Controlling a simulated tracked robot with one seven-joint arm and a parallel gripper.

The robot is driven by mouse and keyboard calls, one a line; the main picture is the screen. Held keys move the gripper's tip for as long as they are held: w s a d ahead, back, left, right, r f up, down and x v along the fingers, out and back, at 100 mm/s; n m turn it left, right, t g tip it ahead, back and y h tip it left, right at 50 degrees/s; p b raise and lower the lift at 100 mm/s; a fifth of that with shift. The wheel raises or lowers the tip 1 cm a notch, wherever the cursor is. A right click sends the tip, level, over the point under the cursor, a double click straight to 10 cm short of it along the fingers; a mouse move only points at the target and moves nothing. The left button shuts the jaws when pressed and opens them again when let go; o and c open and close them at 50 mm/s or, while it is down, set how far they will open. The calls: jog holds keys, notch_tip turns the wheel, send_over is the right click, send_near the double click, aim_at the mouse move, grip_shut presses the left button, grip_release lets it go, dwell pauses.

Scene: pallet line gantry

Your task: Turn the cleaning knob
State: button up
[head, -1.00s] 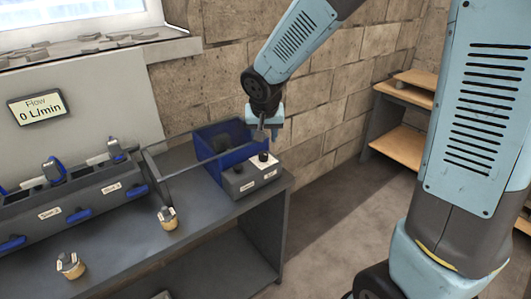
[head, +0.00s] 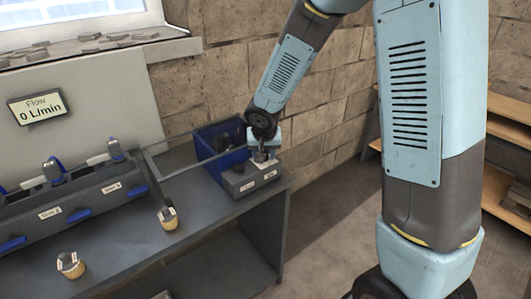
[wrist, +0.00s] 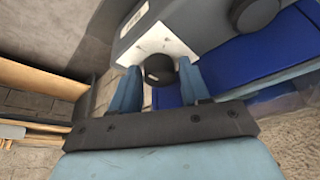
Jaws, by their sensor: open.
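A dark grey control box (head: 243,187) stands at the right end of the bench and carries two dark knobs. The knob on the white plate (wrist: 159,68) shows in the wrist view between the two blue fingers of my gripper (wrist: 161,86). The fingers are open, one on each side of it; I cannot tell whether they touch it. In the head view my gripper (head: 262,158) is over the right part of the box and hides this knob. The other knob (wrist: 254,14) has no white plate and also shows in the head view (head: 238,168). The labels are too small to read.
A blue bin (head: 212,160) stands right behind the box, close to my gripper. Two small brass-coloured fittings stand on the bench (head: 130,230). A display (head: 37,108) reads 0 L/min.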

jog(key=shift+c, duration=0.4)
jog(key=c, duration=0.6)
jog(key=shift+d, duration=0.25)
jog(key=shift+c, duration=0.4)
jog(key=shift+a, duration=0.15)
jog(key=shift+n, duration=0.3)
